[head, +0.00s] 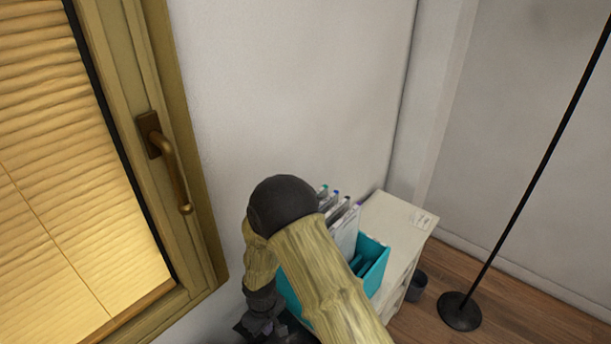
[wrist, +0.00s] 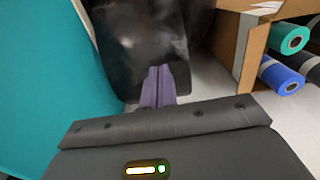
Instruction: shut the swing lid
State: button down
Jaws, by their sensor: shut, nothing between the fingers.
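I cannot pick out the swing lid with certainty. A dark, glossy panel (wrist: 130,45) fills the upper middle of the wrist view, and it may be the lid. My gripper (wrist: 158,86) is shut and empty, with its purple-grey fingers in front of the panel's lower part. I cannot tell whether they touch it. A large teal surface (wrist: 40,85) stands at the left of the wrist view. In the head view my gripper (head: 262,326) is low in the picture, and my own arm hides much of what lies behind and below it.
A white cabinet (head: 398,222) stands by the wall with a teal holder (head: 374,262) near it. A black floor stand (head: 460,311) is at the right.

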notch_tip(320, 180, up, 6)
jog(key=p, duration=0.4)
jog(key=shift+r, duration=0.25)
jog(key=w+d+r+m+t, duration=0.15)
jog(key=d+r+m, duration=0.25)
jog(key=d+r, duration=0.9)
jog(key=s+d+r+m+t, duration=0.1)
jog(key=s+d+r+m, duration=0.5)
jog(key=s+d+r, duration=0.2)
jog(key=d+r, duration=0.2)
jog(key=d, duration=0.2)
jog(key=shift+s+d+r, duration=0.15)
jog(key=shift+s+d, duration=0.15)
jog(key=shift+s, duration=0.05)
